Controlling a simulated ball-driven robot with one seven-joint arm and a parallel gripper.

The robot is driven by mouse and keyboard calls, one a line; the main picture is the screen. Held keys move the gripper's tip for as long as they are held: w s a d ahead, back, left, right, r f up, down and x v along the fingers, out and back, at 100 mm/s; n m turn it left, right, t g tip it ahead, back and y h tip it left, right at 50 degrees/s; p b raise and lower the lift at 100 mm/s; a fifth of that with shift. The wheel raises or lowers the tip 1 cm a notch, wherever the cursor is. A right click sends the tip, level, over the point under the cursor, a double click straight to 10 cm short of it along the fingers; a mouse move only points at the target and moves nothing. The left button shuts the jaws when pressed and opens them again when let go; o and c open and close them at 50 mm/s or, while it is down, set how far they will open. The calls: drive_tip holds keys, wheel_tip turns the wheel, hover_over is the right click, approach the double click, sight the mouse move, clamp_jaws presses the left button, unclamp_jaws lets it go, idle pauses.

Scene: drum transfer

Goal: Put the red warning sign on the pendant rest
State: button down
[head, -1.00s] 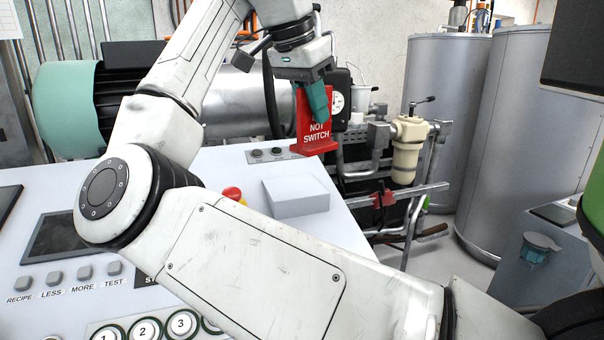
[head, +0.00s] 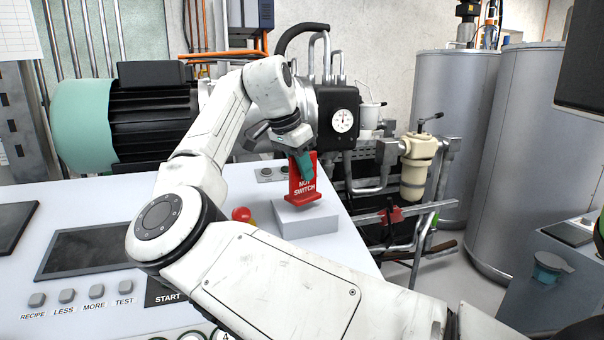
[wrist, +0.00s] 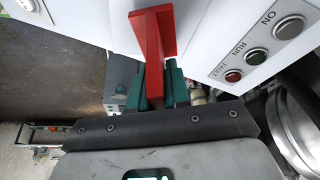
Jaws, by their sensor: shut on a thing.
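The red warning sign (head: 303,188), with white lettering partly reading "NOT SWITCH", is upright in the head view. My gripper (head: 302,166) is shut on its upper part with teal fingers. The sign's flared foot is over the pale raised block (head: 310,222) on the console, which appears to be the pendant rest. I cannot tell whether the foot touches the block's top. In the wrist view the red sign (wrist: 152,42) extends from between the teal fingers of my gripper (wrist: 153,85), seen edge-on.
A red mushroom button (head: 241,214) stands on the console left of the block. Console lamps labelled ON, RUN and FAULT (wrist: 256,56) show in the wrist view. Pipes and a cream filter (head: 416,165) stand beyond the console's right edge. The console top around the block is mostly clear.

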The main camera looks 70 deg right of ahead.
drive_tip(key=shift+f, duration=0.75)
drive_tip(key=c, duration=1.1)
unclamp_jaws()
drive_tip(key=shift+f, duration=0.15)
drive_tip(key=v, duration=1.2)
